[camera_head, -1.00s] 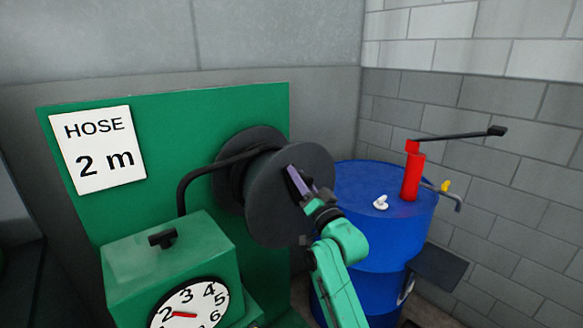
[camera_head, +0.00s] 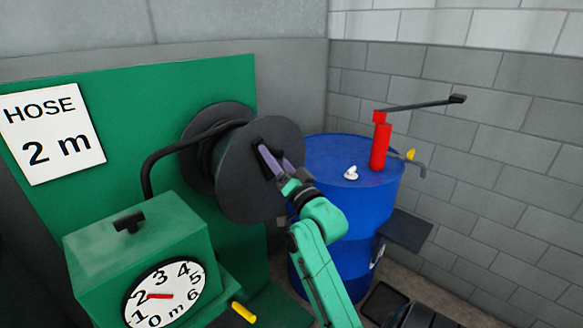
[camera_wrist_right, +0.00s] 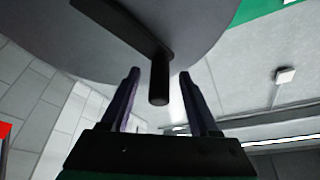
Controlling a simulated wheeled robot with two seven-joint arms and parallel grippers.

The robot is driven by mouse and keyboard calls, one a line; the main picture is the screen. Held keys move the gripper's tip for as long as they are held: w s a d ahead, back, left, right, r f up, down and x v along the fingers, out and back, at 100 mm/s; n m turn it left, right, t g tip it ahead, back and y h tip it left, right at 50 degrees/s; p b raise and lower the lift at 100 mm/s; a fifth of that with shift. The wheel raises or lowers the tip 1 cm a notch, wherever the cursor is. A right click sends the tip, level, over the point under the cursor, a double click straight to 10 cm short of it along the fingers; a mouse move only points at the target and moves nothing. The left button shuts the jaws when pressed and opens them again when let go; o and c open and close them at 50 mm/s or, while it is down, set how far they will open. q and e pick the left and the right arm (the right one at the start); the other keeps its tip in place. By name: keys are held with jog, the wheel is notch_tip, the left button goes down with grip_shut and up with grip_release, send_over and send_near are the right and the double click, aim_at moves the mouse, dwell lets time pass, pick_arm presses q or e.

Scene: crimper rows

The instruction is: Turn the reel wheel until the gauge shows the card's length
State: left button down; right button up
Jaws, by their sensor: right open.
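The dark reel wheel (camera_head: 232,180) stands in front of a green panel, with a black hose leading off it. A crank arm crosses its face in the right wrist view and carries a dark handle peg (camera_wrist_right: 160,84). My right gripper (camera_head: 275,157) is at the wheel's face. In the wrist view its two fingers (camera_wrist_right: 159,75) are open, one on each side of the peg, with gaps showing. The round gauge (camera_head: 176,312) reads 0 to 6 m; its red needle points left, near the 2. The white card (camera_head: 52,131) reads "HOSE 2 m". My left gripper is not in view.
A blue drum (camera_head: 345,215) with a red pump (camera_head: 380,147) and a long dark lever stands right of the reel. A yellow-ended part (camera_head: 243,312) sticks out beside the green gauge box (camera_head: 140,245). Grey block walls close the back and right.

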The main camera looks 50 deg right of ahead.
jog(key=p+v, duration=0.1)
jog(key=v, duration=1)
jog(key=shift+s+p, duration=0.3)
jog(key=shift+s, duration=0.1)
jog(key=shift+a+f, duration=0.15)
dwell(0.8)
